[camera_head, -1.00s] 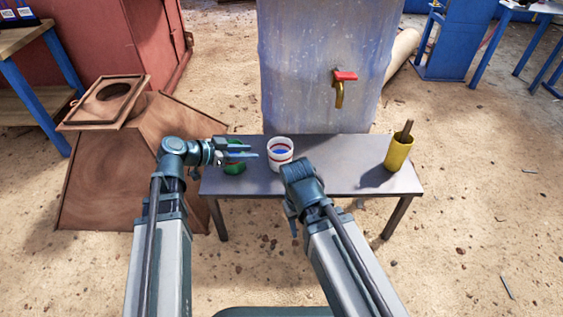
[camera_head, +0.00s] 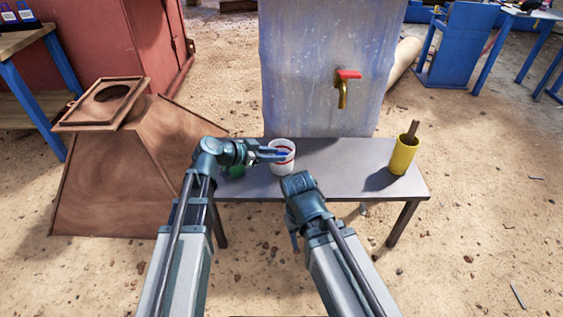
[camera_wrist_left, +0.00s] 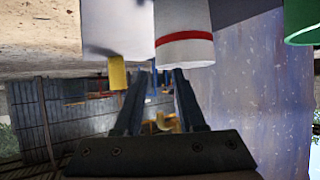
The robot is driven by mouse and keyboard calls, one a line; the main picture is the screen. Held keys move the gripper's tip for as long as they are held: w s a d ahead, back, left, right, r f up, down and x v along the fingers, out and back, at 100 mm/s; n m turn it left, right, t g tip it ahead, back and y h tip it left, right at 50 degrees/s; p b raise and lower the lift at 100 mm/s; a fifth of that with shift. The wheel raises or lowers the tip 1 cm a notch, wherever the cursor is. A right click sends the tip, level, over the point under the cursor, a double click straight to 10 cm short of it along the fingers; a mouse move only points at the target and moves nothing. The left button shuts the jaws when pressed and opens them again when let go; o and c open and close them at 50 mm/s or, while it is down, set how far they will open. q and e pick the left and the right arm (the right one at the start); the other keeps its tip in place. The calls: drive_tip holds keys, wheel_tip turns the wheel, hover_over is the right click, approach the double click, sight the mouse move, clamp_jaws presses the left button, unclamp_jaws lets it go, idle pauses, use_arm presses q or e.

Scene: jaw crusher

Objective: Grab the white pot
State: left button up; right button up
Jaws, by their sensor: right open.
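The white pot (camera_head: 284,165) has a red stripe and blue inside, and stands upright on a narrow grey table. My left gripper (camera_head: 277,153) reaches in from the left, its fingers overlapping the pot's left side near the rim. In the left wrist view the pot (camera_wrist_left: 185,48) is just beyond the fingers, more toward the right finger. The left gripper (camera_wrist_left: 160,75) is open, with a clear gap between its fingers; contact cannot be told. My right gripper (camera_head: 293,238) hangs low in front of the table, mostly hidden by its own arm, apart from the pot.
The grey table (camera_head: 345,180) also bears a green pot (camera_head: 237,170), partly behind my left wrist, and a yellow container (camera_head: 402,158) holding a stick. A brown wooden hopper (camera_head: 120,180) is at left.

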use_arm(q)
drive_tip(key=b+x, duration=0.1)
drive_tip(key=x, duration=0.2)
drive_tip(key=shift+d+f, duration=0.2)
drive_tip(key=shift+d, duration=0.05)
drive_tip(key=shift+r, duration=0.1)
clamp_jaws()
idle(1.0)
